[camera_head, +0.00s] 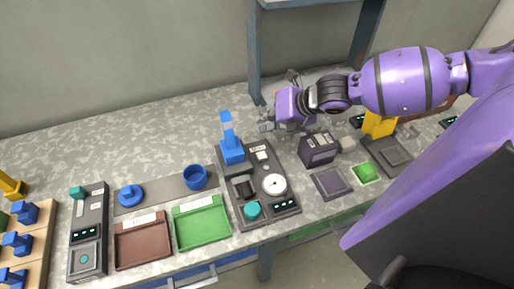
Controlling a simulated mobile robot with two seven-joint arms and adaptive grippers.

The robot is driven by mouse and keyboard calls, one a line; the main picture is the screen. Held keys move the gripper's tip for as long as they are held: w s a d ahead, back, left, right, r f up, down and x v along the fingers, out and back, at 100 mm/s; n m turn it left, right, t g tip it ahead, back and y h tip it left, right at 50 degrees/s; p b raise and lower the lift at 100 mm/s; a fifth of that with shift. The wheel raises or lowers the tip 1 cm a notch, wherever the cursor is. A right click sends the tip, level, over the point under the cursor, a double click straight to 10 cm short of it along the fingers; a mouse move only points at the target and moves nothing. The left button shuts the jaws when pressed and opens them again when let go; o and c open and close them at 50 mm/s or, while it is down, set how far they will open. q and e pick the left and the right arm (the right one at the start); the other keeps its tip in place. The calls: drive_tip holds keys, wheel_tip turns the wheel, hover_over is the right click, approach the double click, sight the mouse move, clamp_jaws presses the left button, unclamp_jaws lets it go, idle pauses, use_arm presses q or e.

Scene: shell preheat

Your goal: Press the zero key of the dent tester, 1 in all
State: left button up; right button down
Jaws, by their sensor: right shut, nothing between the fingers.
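The dent tester (262,184) is most likely the dark grey unit at the middle of the bench, with a blue column (231,150), a round white dial (274,185), a teal knob or button (252,210) and a small lit display. A small pale key or label (262,155) sits near its back right; I cannot read which key is the zero key. My right gripper (264,122) is shut and empty, behind and above the back right of the unit, apart from it. My left gripper is out of view.
A brown tray (142,262) and a green tray (202,243) lie left of the tester. A blue cup (196,177) stands behind them. A dark box (319,149) stands close on the right. A grey device (88,230) is at far left. The back left bench is clear.

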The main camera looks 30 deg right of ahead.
drive_tip(key=b, duration=0.3)
hover_over(263, 152)
drive_tip(key=f, duration=0.8)
drive_tip(key=shift+w+d+f, duration=0.15)
drive_tip(key=shift+d+f, duration=0.05)
drive_tip(key=shift+f, duration=0.1)
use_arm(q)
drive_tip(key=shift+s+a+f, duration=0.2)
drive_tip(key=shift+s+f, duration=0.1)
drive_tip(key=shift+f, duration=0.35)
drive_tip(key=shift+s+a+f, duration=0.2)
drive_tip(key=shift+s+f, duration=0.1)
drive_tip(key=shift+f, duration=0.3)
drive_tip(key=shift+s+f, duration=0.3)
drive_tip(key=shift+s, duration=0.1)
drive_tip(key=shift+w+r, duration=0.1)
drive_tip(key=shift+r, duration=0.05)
use_arm(e)
drive_tip(key=shift+f, duration=0.1)
drive_tip(key=shift+f, duration=0.4)
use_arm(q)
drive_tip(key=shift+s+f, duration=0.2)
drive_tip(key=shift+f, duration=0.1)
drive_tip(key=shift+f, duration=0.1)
